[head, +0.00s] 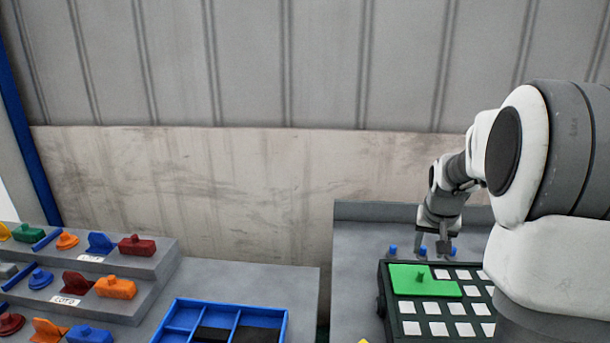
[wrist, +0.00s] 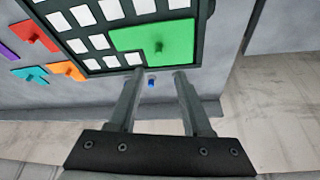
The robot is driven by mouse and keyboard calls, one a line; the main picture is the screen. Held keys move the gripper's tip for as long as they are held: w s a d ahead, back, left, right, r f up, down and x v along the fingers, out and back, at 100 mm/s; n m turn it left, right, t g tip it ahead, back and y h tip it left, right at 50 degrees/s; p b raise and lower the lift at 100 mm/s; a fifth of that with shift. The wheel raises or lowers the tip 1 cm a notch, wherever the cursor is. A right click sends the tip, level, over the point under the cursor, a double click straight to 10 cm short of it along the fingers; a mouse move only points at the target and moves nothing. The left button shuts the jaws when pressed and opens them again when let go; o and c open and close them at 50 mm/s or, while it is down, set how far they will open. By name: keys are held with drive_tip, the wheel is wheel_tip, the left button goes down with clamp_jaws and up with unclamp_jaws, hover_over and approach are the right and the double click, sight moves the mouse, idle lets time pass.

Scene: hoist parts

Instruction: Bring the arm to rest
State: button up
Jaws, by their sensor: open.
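My gripper (head: 435,247) is open and empty above the back of the grey table, just behind the dark board. In the wrist view its two fingers (wrist: 161,72) are spread apart, with a small blue peg (wrist: 151,84) showing in the gap between them. A green piece (wrist: 158,40) with a small knob lies on the board near the fingertips. The same green piece (head: 424,280) lies on the board's back left part in the head view. My arm reaches in from the right and hides the board's right side.
The dark board (head: 382,303) with white squares lies on the right table (head: 350,270). Small blue pegs (head: 393,250) stand behind it. A blue divided tray (head: 283,322) and stepped shelves (head: 150,285) of coloured parts are left. Coloured pieces (wrist: 34,35) lie beside the board.

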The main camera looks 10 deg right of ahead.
drive_tip(key=s+a+r+n, duration=0.1)
drive_tip(key=s+a+r, duration=0.25)
drive_tip(key=a, duration=0.25)
drive_tip(key=s+a+r+n+t+y, duration=0.1)
drive_tip(key=s+a+r, duration=0.2)
drive_tip(key=s+a, duration=0.3)
drive_tip(key=s+a+r+n, duration=0.2)
drive_tip(key=s+a+r, duration=0.2)
drive_tip(key=a, duration=0.3)
drive_tip(key=s+a+n+y+p, duration=0.1)
drive_tip(key=s+a, duration=0.3)
drive_tip(key=s, duration=0.7)
drive_tip(key=shift+n+t+p, duration=0.3)
drive_tip(key=shift+n+p, duration=0.1)
drive_tip(key=shift+p, duration=0.25)
drive_tip(key=shift+d, duration=0.2)
